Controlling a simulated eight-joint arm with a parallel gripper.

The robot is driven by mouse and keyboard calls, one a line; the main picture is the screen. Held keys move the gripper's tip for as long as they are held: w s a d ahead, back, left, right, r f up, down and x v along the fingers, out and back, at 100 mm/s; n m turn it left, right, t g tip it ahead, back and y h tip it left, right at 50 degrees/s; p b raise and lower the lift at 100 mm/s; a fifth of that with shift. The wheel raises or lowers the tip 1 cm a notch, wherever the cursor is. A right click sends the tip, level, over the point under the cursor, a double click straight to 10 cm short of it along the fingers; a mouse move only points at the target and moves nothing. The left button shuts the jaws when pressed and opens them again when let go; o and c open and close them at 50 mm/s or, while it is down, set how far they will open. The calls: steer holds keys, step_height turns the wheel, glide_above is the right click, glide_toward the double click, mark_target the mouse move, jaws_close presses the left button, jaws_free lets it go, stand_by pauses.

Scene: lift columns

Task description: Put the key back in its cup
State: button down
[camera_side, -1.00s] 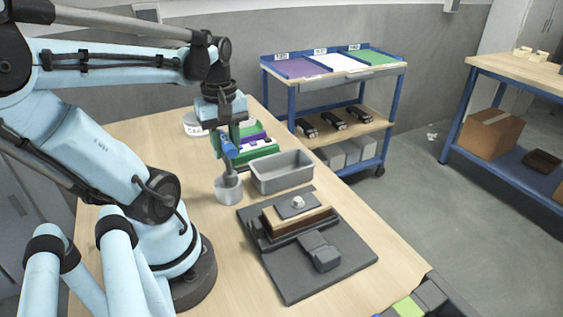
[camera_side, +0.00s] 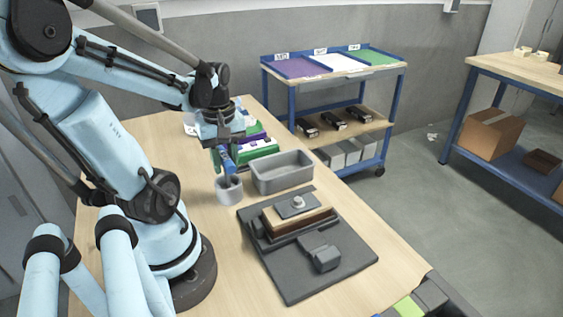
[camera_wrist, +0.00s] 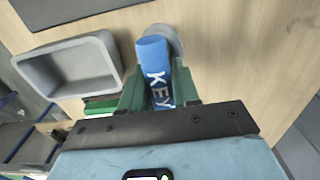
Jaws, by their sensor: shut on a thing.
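The key has a blue handle marked KEY (camera_wrist: 156,72); in the side view the handle (camera_side: 228,160) stands just above the light grey cup (camera_side: 229,190). My gripper (camera_side: 227,154) points down over the cup, its green fingers (camera_wrist: 157,88) shut on the handle from both sides. The key's lower end is in or at the cup's mouth; how deep it sits is hidden. In the wrist view the cup (camera_wrist: 173,39) shows partly behind the handle.
A grey open bin (camera_side: 282,173) stands close right of the cup. A dark base plate (camera_side: 290,275) with a clamped block lies in front. Green and purple items (camera_side: 262,148) lie behind the bin. A blue cart (camera_side: 335,85) stands beyond the table.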

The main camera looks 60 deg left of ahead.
steer(key=shift+f, duration=0.15)
steer(key=c, duration=0.8)
jaws_free()
step_height(320, 180, up, 12)
steer(key=w+d+f+m+t, duration=0.2)
steer(key=w+d+m, duration=0.2)
steer(key=d+m, duration=0.1)
steer(key=w+d+f+m+t, duration=0.2)
steer(key=w+d+m, duration=0.2)
steer(key=d+m, duration=0.2)
steer(key=w+d+f+m+t, duration=0.2)
steer(key=w+d+m+t, duration=0.1)
steer(key=m, duration=0.4)
steer(key=shift+w+d, duration=0.4)
steer(key=shift+d, duration=0.25)
steer(key=shift+w+d, duration=0.35)
steer(key=shift+d, duration=0.3)
